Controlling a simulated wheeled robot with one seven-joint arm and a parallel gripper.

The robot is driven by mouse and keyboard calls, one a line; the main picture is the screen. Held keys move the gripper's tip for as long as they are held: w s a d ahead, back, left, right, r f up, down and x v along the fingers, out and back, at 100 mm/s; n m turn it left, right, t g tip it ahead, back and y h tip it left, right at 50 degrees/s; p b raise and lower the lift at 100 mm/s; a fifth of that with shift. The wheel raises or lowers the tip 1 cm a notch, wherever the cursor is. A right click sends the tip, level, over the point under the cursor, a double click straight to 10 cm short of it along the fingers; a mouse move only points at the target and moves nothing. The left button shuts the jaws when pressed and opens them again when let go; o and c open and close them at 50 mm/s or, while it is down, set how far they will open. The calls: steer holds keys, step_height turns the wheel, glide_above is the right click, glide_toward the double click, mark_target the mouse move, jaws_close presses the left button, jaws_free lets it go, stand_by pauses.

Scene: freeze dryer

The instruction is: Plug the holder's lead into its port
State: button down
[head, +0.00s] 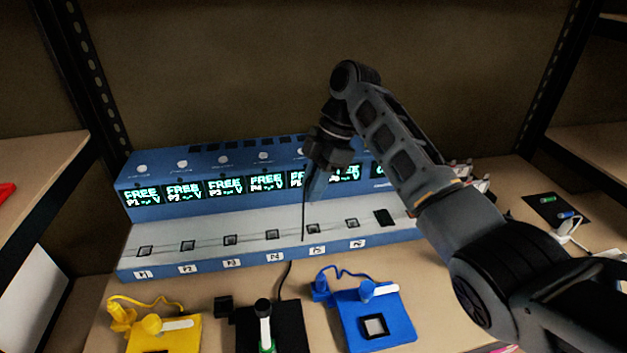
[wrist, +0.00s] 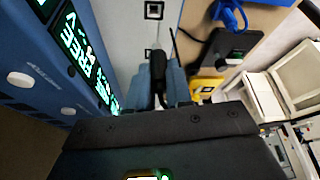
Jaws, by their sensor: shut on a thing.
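The black holder (head: 290,325) lies on the shelf in front of the blue machine, between two other holders, with a vial in it. It also shows in the wrist view (wrist: 232,45). Its thin black lead (head: 284,280) runs up toward my gripper (head: 317,188). My gripper's blue fingers (wrist: 160,88) are shut on the lead's black plug (wrist: 158,68), above the machine's ledge near the P4 and P5 positions. The ports are square-marked spots along the ledge, such as P4 (head: 274,235) and P5 (head: 312,229).
A yellow holder (head: 185,335) with a coiled lead lies left, a blue holder (head: 390,318) right. The machine's displays (head: 225,186) read FREE where visible. My arm covers its right end. A dark pad (head: 550,212) with small vials lies at right.

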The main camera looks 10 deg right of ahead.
steer(key=shift+f, duration=0.3)
